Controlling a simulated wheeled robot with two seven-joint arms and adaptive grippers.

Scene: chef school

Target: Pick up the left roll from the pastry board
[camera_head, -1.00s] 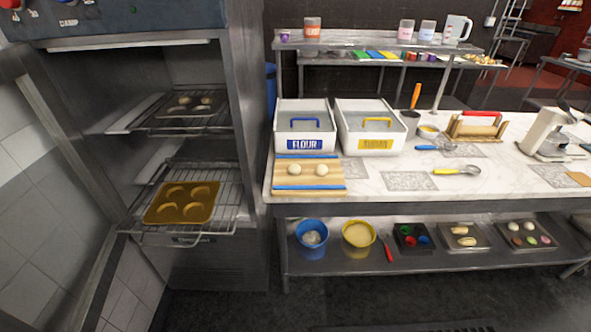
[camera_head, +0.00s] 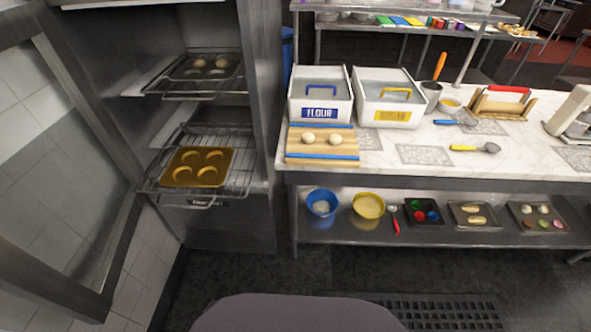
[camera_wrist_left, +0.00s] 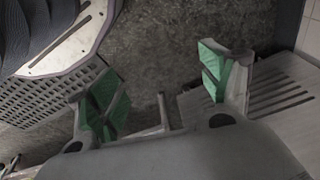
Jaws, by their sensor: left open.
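The pastry board (camera_head: 322,157) is a wooden board with blue strips, lying on the left end of the marble counter in the head view. Two pale dough rolls rest on it side by side. The left roll (camera_head: 308,138) sits near the board's middle, and the right roll (camera_head: 335,139) is a short gap away. My left gripper (camera_wrist_left: 165,88) shows only in its wrist view, with green pads wide apart and nothing between them. It is over the floor, away from the board. My right gripper is not in view.
A flour bin (camera_head: 319,110) and a sugar bin (camera_head: 388,113) stand behind the board. Left of the counter is an open oven with a muffin tin (camera_head: 197,182) on a pulled-out rack. A blue bucket (camera_head: 321,222) and yellow bucket (camera_head: 353,221) stand on the lower shelf.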

